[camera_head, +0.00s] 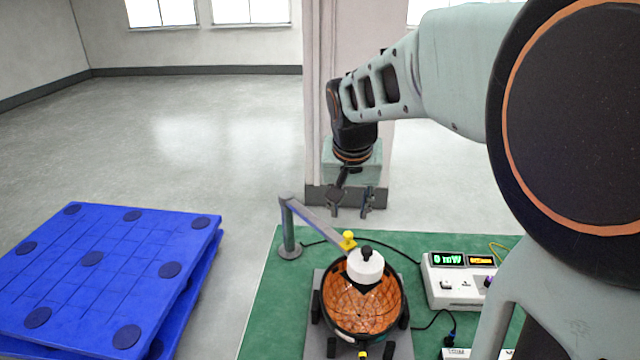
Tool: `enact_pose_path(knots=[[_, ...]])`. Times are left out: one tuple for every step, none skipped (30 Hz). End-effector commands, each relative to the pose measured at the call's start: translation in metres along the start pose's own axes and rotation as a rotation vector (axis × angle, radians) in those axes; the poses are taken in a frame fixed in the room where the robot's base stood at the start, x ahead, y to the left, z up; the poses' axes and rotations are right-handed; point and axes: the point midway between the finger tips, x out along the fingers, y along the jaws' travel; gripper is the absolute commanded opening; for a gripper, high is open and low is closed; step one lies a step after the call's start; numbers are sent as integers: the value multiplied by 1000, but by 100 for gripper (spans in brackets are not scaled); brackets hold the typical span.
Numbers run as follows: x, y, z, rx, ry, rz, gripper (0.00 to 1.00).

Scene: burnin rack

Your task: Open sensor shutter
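A grey post with a slanted boom (322,220) stands on the green mat. A small yellow knob (348,240) sits near the boom's end. Next to it is a white round housing (365,266) with a black knob on top, over an orange faceted bowl (362,308) with a black rim. I cannot tell which of these parts is the sensor shutter, or its state. My gripper (351,204) points down, with its fingers apart and nothing visible between them. In the picture it is above the boom and yellow knob, apart from them.
A white meter box (455,281) with a green display reading about 0 mW and an orange display stands right of the bowl. Black cables cross the green mat (268,300). A blue pallet (110,262) lies at left. A pillar rises behind my gripper. My arm hides the right side.

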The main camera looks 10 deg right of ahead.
Motion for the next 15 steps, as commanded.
enact_pose_path(knots=[[6,1,1,0,-4,2,34],[10,1,1,1,-5,2,34],[17,1,2,1,-7,2,34],[22,1,2,1,-8,3,34],[28,1,2,1,-7,2,34],[36,1,2,1,-8,3,34],[42,1,2,1,-7,2,34],[48,1,2,2,-8,2,34],[56,1,2,2,-8,2,34],[62,1,2,2,-8,2,34],[67,1,2,3,-8,2,34],[73,1,2,3,-7,2,34],[78,2,2,3,-8,2,34],[82,2,2,3,-7,2,34],[87,1,2,4,-6,1,34]])
